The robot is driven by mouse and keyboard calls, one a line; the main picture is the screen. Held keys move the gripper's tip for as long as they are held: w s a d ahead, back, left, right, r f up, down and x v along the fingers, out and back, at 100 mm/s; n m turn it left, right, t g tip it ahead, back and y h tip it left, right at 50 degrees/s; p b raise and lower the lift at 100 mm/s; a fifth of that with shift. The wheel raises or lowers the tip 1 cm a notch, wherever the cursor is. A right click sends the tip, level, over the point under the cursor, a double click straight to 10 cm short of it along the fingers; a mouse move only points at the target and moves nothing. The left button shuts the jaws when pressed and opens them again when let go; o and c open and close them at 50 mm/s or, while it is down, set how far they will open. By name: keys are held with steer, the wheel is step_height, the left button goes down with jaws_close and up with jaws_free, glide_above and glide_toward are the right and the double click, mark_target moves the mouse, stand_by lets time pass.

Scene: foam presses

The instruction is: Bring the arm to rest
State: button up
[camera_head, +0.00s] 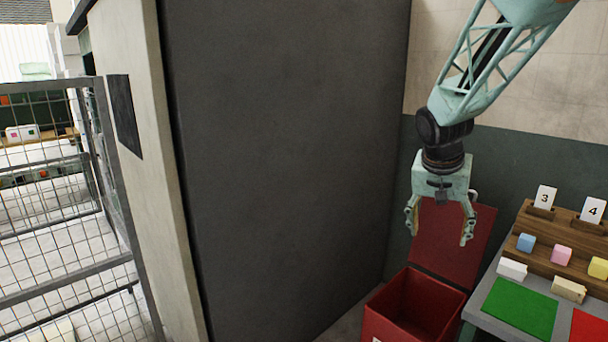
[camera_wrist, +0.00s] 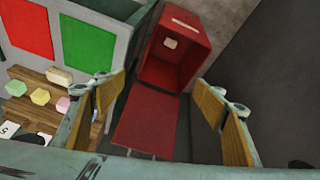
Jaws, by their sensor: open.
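My gripper (camera_head: 440,230) hangs from the arm in the head view, pointing down with its fingers spread apart. It is open and holds nothing. It is above and behind the red bin (camera_head: 415,308), in front of the bin's raised red lid (camera_head: 455,238). In the wrist view my gripper (camera_wrist: 160,105) shows its two yellow-padded fingers wide apart. Between and beyond them are the red bin (camera_wrist: 196,38) and its red lid (camera_wrist: 146,120). A small pale patch shows inside the bin in the wrist view; I cannot tell what it is.
To the right, a bench holds a green mat (camera_head: 520,308), a red mat (camera_head: 590,328), small coloured blocks (camera_head: 561,255) and a wooden rack with number cards (camera_head: 545,197). A large dark panel (camera_head: 285,160) stands left of the arm. A wire fence (camera_head: 60,200) is farther left.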

steer(key=s+a+r+n+y, duration=0.1)
steer(key=s+a+r, duration=0.3)
steer(key=s, duration=0.7)
steer(key=s+a+r+n, duration=0.2)
steer(key=s+a+r, duration=0.15)
steer(key=s, duration=0.75)
steer(key=s+a+r+n+y, duration=0.1)
steer(key=s+a+r, duration=0.3)
steer(key=s, duration=0.7)
steer(key=s+a+f+n, duration=0.1)
steer(key=s+a+n, duration=0.1)
steer(key=s, duration=1)
steer(key=shift+a+t+y, duration=0.3)
steer(key=shift+a+y, duration=0.1)
steer(key=shift+a, duration=0.35)
steer(key=shift+f, duration=0.1)
steer(key=shift+c, duration=0.7)
